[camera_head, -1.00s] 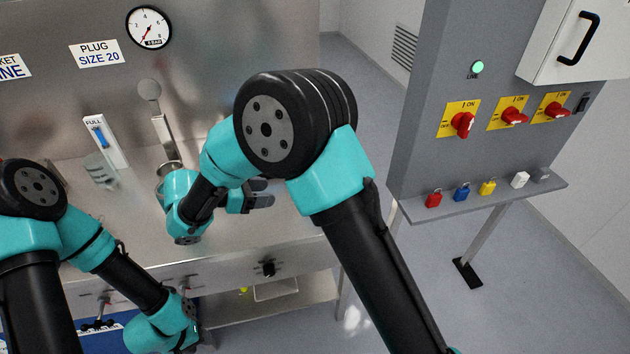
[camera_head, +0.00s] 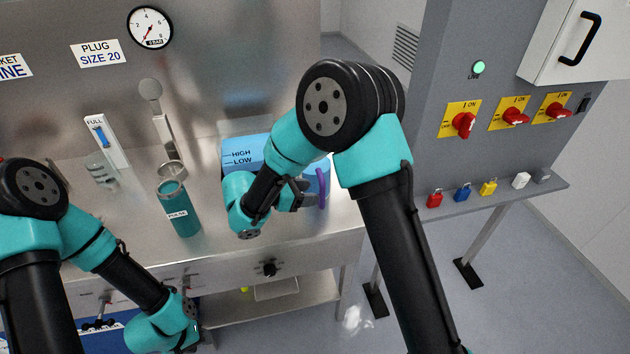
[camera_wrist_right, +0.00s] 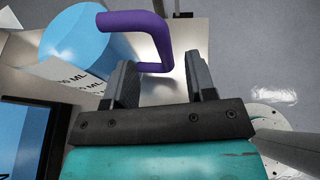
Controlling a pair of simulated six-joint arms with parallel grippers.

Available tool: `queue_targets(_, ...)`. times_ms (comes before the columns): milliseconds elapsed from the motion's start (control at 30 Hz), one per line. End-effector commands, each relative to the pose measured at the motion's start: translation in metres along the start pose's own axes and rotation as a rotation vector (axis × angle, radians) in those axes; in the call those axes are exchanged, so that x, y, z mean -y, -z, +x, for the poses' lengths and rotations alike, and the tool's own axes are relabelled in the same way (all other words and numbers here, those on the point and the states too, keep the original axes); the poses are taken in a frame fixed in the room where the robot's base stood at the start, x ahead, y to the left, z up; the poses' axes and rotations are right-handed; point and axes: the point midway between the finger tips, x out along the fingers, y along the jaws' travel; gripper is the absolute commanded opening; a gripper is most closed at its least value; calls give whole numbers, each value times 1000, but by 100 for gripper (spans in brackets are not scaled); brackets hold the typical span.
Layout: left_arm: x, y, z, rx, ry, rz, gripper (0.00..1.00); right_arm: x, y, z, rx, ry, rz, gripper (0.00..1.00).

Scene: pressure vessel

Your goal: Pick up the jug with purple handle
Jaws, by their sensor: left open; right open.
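The blue jug (camera_head: 316,168) stands at the right end of the steel bench, partly hidden behind my right arm. Its purple handle (camera_head: 322,188) faces right and front. In the right wrist view the jug (camera_wrist_right: 62,45) is at upper left, and its handle (camera_wrist_right: 150,22) reaches toward the space between the fingers. My right gripper (camera_head: 300,195) is open and empty beside the jug; in the wrist view its two fingers (camera_wrist_right: 160,85) are apart, with the handle's lower end near their tips. My left wrist is low at the left; its gripper cannot be made out.
A teal labelled bottle (camera_head: 180,210) stands on the bench left of my right arm. A blue panel marked HIGH and LOW (camera_head: 242,152) is behind it. A metal cup (camera_head: 172,170) and a glass object (camera_head: 100,170) stand further left. Coloured padlocks (camera_head: 462,192) line the right shelf.

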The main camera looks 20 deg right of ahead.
Motion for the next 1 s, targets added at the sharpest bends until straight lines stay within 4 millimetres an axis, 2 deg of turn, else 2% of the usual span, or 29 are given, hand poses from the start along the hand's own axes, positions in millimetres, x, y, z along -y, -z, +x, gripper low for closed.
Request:
queue_targets(267,0,0,0,0,0,0,43,0,0,1,0,0,0,51)
queue_targets(367,0,0,0,0,0,0,43,1,0,7,0,1,-1,51)
queue_targets(700,0,0,0,0,0,0,43,5,-1,49,0,2,-1,51)
queue_targets(1000,0,0,0,0,0,0,43,5,-1,52,0,-1,0,51)
